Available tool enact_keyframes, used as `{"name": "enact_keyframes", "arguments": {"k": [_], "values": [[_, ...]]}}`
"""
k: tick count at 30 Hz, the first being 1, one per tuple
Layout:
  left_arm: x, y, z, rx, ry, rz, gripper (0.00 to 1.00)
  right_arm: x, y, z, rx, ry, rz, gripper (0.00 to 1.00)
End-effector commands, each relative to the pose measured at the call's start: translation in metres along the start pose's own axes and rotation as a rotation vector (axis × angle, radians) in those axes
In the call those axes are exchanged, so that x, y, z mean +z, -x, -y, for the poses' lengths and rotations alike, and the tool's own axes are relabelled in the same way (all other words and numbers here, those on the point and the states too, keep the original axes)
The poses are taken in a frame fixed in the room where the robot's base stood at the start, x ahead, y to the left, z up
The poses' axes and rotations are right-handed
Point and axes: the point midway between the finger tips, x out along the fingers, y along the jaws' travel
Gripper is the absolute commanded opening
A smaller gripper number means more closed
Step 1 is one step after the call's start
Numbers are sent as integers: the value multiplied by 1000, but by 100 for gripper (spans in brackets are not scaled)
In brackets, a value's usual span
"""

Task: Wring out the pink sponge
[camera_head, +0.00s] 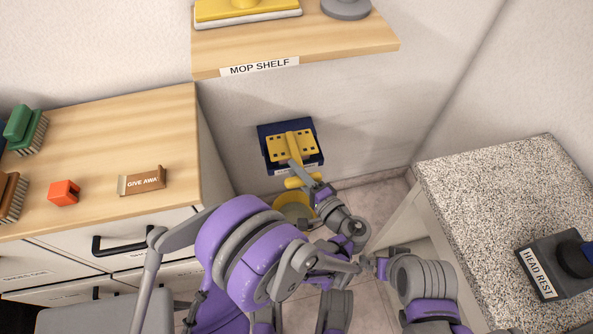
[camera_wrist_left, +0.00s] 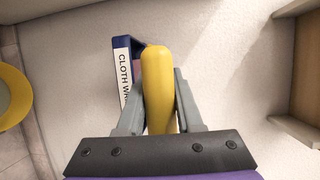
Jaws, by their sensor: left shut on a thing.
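A blue wall-mounted cloth wringer (camera_head: 291,167) with a yellow perforated plate (camera_head: 291,146) is below the mop shelf. Its yellow lever handle (camera_head: 303,181) sticks out in front. My left gripper (camera_head: 317,189) is shut on this handle. In the left wrist view the yellow handle (camera_wrist_left: 157,75) stands between both fingers, with the wringer's blue body and partly hidden label (camera_wrist_left: 122,72) behind it. A small pink patch (camera_wrist_left: 137,70) shows inside the wringer, possibly the pink sponge; most of it is hidden. My right gripper (camera_head: 380,264) is low at centre right, its jaws unclear.
A yellow bucket (camera_head: 292,203) stands on the floor below the wringer, partly behind my arm. A wooden counter (camera_head: 100,120) with a red block (camera_head: 64,192) and brushes is at left. A speckled counter (camera_head: 480,200) with a head rest (camera_head: 545,268) is at right.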

Motion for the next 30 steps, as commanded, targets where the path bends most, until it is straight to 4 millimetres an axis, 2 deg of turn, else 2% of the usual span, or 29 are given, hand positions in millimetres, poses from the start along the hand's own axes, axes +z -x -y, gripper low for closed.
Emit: {"name": "enact_keyframes", "arguments": {"k": [30], "values": [[0, -1, 5, 19, -8, 1, 0, -1, 4, 0, 0, 0, 1, 100]]}}
